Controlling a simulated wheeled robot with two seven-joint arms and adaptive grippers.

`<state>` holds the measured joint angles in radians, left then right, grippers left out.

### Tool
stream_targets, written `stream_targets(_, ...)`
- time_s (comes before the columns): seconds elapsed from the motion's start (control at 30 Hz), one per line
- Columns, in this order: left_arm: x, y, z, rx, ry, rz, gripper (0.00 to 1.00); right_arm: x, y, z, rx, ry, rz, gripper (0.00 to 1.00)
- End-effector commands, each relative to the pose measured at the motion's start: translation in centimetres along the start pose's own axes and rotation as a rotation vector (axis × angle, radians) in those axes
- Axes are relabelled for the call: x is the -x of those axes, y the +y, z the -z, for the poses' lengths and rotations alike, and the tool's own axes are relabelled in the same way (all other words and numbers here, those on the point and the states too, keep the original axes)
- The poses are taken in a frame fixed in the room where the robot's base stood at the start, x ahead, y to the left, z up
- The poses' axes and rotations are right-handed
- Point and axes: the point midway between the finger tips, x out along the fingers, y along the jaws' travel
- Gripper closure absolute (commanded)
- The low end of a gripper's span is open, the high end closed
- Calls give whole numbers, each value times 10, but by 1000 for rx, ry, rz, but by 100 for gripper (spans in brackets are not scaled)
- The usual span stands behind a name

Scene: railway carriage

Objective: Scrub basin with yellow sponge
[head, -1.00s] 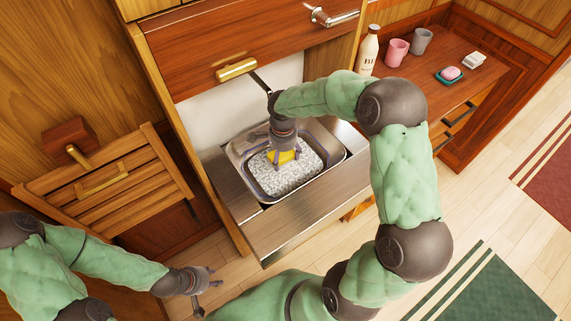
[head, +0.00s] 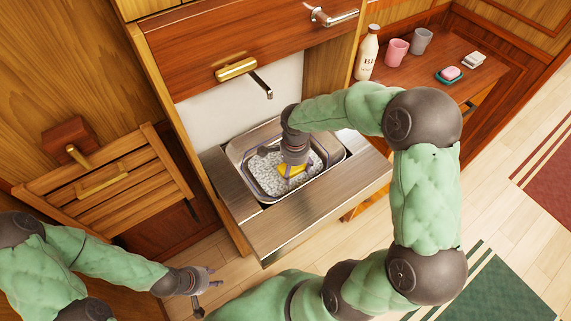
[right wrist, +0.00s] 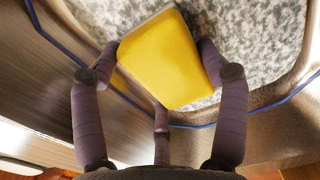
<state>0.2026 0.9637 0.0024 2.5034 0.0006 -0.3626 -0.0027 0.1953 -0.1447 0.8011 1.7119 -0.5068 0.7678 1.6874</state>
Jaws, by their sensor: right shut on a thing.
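The basin (head: 240,160) is a metal sink set in a steel counter, its floor covered by a mottled grey-white layer. The yellow sponge (head: 291,170) is inside the basin, right of its middle, partly hidden by my gripper. My right gripper (head: 294,166) points down into the basin and is shut on the sponge. In the right wrist view, the yellow sponge (right wrist: 165,62) is between the fingers, over the mottled floor (right wrist: 245,40) and close to the basin wall. Whether it presses on the floor is hard to tell. My left gripper (head: 205,282) is empty, low at the left, away from the basin.
A dark tap (head: 262,84) juts out above the basin's back. A wooden counter at the right holds a bottle (head: 367,52), a pink cup (head: 396,53), a grey cup (head: 421,41) and a soap dish (head: 449,76). A slatted wooden panel (head: 110,180) is at the left.

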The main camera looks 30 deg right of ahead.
Motion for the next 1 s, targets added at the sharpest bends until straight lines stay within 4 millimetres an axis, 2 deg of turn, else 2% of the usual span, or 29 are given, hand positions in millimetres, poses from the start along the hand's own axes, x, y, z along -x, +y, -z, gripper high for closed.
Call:
stream_targets(0.8,-4,-1,0,0,0,0,60,-2,-70,0,0,0,1,52)
stream_targets(1.0,-4,-2,0,0,0,0,60,-2,-76,0,0,0,1,52)
